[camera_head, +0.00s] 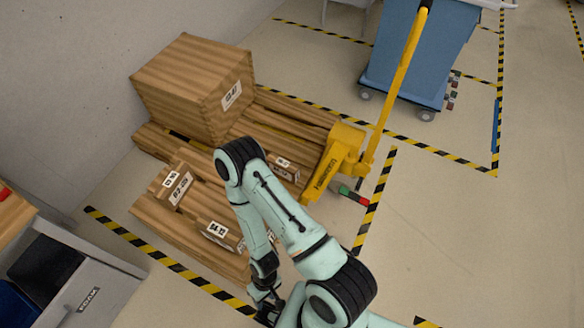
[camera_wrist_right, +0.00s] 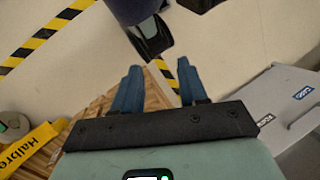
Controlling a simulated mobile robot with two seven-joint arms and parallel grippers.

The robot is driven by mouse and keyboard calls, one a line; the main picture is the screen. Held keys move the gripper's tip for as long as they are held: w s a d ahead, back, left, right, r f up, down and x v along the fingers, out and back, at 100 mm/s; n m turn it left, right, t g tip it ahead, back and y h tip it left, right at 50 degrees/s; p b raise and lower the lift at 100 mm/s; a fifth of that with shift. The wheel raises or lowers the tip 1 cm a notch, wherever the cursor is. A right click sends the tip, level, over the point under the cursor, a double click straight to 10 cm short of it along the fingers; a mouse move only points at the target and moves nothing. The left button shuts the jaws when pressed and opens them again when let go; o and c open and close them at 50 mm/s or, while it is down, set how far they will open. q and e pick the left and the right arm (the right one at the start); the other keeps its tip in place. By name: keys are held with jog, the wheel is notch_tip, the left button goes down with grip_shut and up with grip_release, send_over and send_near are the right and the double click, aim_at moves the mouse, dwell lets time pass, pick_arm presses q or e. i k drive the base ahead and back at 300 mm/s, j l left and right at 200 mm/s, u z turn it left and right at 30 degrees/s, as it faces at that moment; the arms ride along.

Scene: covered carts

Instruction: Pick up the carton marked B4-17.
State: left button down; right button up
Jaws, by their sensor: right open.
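Several brown cartons sit on a wooden pallet (camera_head: 145,215) in the head view. A small carton (camera_head: 220,234) near the pallet's front edge has a white label that looks like B4-1 and an unclear last digit. My arm partly covers the space beside it. My right gripper (camera_head: 268,311) is low at the bottom of the head view, in front of the pallet and apart from that carton. In the wrist view the right gripper (camera_wrist_right: 158,88) has its two blue fingers spread, with nothing between them. No carton label shows there. My left gripper is not in view.
A large carton (camera_head: 190,85) and a smaller labelled carton (camera_head: 176,184) stand on the pallet. A yellow pallet jack (camera_head: 340,155) is at its right end. A blue covered cart (camera_head: 425,50) stands behind. A grey cabinet (camera_head: 95,295) is at lower left. Floor at right is clear.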

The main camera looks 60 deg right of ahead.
aim_at(287, 170)
jog(key=z, duration=2.1)
jog(key=u, duration=0.85)
jog(key=l+u, duration=0.2)
jog(key=u, duration=0.2)
jog(key=l+u, duration=0.2)
jog(key=u, duration=0.15)
jog(key=l+u, duration=0.2)
jog(key=u, duration=0.2)
jog(key=k+l+u, duration=0.2)
jog(key=l, duration=0.15)
jog(key=l+u, duration=0.2)
jog(key=l, duration=0.15)
jog(key=k+l+u, duration=0.2)
jog(key=l, duration=0.7)
jog(key=k+l, duration=0.1)
jog(key=l, duration=0.65)
jog(key=i+u, duration=0.05)
